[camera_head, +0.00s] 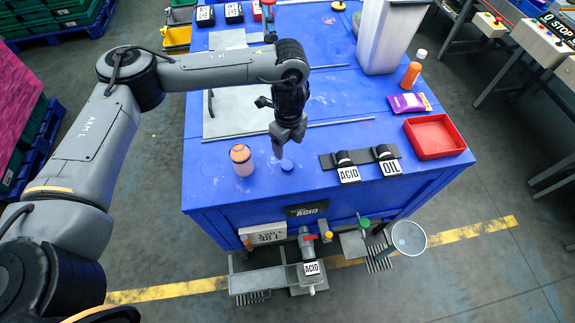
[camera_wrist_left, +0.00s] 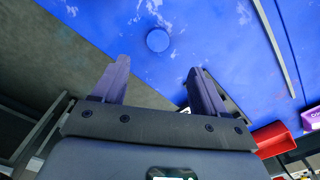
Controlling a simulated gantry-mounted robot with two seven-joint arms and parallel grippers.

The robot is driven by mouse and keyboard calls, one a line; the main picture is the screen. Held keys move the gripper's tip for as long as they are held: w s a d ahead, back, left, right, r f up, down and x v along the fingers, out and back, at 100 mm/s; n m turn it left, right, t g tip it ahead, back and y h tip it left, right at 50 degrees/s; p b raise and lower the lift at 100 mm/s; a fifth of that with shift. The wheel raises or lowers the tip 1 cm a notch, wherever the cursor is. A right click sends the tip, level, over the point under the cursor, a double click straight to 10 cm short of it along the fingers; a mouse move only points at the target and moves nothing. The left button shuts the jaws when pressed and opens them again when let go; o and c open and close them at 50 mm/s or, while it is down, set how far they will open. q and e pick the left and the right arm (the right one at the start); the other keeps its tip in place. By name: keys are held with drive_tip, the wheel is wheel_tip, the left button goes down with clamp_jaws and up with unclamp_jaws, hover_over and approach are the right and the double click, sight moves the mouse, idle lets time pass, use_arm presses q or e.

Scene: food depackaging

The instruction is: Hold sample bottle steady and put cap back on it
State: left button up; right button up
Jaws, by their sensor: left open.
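A small bottle (camera_head: 242,165) with pinkish contents and an orange-tan top stands upright near the front left of the blue table. I take it for the sample bottle; whether its mouth is open is too small to tell. A round blue disc, which looks like the cap (camera_head: 287,164), lies flat on the table to the bottle's right. The cap also shows in the left wrist view (camera_wrist_left: 157,40), beyond the fingertips. My left gripper (camera_head: 288,144) points down, open and empty, just above and behind the cap, apart from the bottle. My right gripper is not in view.
The blue table (camera_head: 330,100) has a black holder with ACID (camera_head: 348,174) and OIL (camera_head: 390,167) labels to the right. A red tray (camera_head: 435,135), purple packet (camera_head: 408,103), orange bottle (camera_head: 411,74) and white bin (camera_head: 385,40) stand farther right. Table around the cap is clear.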

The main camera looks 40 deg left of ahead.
use_arm(q)
drive_tip(key=b, duration=0.1)
hover_over(287, 166)
drive_tip(key=shift+w+f, duration=0.15)
drive_tip(key=shift+f, duration=1.05)
drive_tip(key=shift+w+f, duration=0.15)
drive_tip(key=shift+f, duration=1.05)
drive_tip(key=shift+f+b, duration=0.35)
drive_tip(key=shift+f, duration=0.2)
drive_tip(key=shift+s+f, duration=0.2)
drive_tip(key=shift+f, duration=1.85)
drive_tip(key=shift+c, duration=0.2)
drive_tip(key=c, duration=1.1)
